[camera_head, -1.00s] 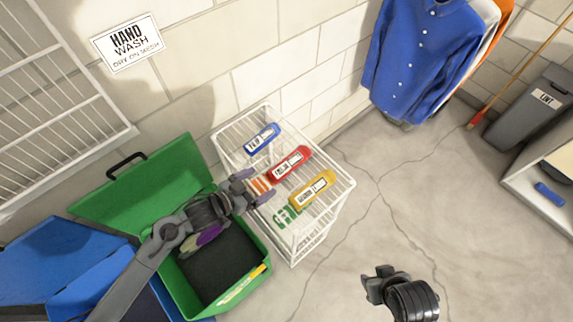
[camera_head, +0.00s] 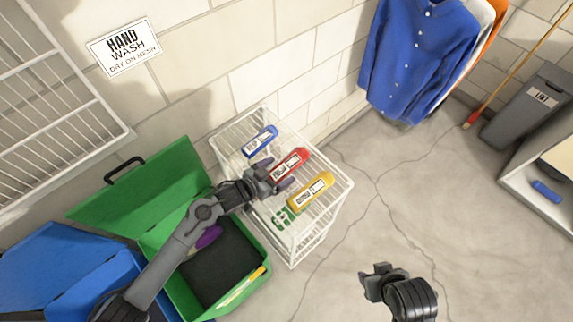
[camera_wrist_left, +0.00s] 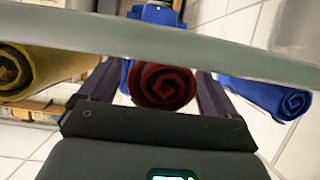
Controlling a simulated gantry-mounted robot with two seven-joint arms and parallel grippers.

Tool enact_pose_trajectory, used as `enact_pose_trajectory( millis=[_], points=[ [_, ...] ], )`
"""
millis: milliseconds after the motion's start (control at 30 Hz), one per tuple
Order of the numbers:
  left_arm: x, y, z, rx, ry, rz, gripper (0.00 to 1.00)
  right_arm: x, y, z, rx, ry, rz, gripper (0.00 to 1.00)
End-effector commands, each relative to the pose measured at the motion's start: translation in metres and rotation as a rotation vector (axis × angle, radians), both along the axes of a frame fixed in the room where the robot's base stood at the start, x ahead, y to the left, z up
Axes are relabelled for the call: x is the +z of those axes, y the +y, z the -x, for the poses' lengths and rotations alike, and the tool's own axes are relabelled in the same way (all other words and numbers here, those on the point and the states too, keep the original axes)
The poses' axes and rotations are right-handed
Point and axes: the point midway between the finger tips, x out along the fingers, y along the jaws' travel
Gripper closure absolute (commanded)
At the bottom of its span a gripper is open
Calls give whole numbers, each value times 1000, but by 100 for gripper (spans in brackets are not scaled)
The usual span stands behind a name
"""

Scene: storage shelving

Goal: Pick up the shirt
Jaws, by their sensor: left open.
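A blue shirt (camera_head: 420,62) hangs at the upper right, with white and orange garments behind it. A rolled red cloth (camera_head: 287,165) with a white label lies on the white wire rack, between a blue roll (camera_head: 260,141) and a yellow roll (camera_head: 311,190). My left gripper (camera_head: 274,178) is open at the near end of the red roll. In the left wrist view the red roll's spiral end (camera_wrist_left: 162,86) shows between the two fingers; contact cannot be told. My right gripper (camera_head: 378,277) is low over the floor, its jaws unclear and apparently empty.
The wire rack (camera_head: 322,232) stands beside an open green case (camera_head: 185,285), with a blue case (camera_head: 60,262) to its left. A grey bin (camera_head: 530,108) and a broom (camera_head: 520,65) stand at the right. The middle floor is clear.

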Motion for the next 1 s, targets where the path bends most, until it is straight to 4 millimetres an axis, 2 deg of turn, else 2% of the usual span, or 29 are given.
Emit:
enact_pose_trajectory(
  millis=[167, 567, 1000],
  points=[
    [0, 0, 0, 0, 0, 0, 9, 0, -1, 0, 2, 1, 3, 57],
    [0, 0, 0, 0, 1, -1, 68, -1, -3, 0, 8, 0, 12, 57],
    [7, 0, 0, 0, -1, 0, 70, 0, -1, 0, 3, 0, 5, 57]
  ],
)
